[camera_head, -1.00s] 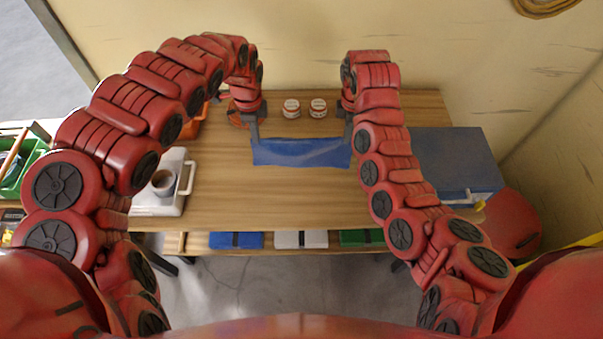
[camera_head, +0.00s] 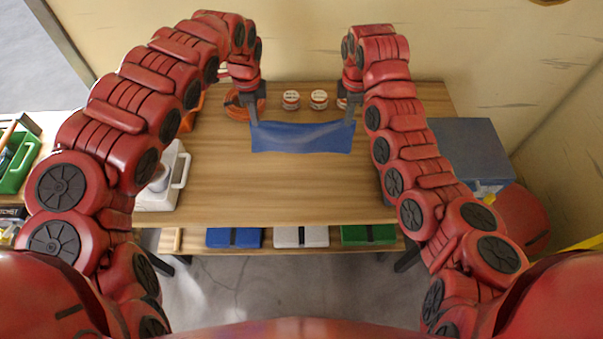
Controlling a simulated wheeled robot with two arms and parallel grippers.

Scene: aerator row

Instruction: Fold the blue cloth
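The blue cloth (camera_head: 303,138) hangs as a wide strip over the far middle part of the wooden table, its top edge sagging between my two grippers. My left gripper (camera_head: 253,121) is at the cloth's upper left corner and appears shut on it. My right gripper (camera_head: 354,119) is at the upper right corner and appears shut on it. The fingertips are small here and partly hidden by the cloth. I cannot tell whether the cloth's lower edge touches the table.
The wooden table (camera_head: 290,192) is clear in front of the cloth.

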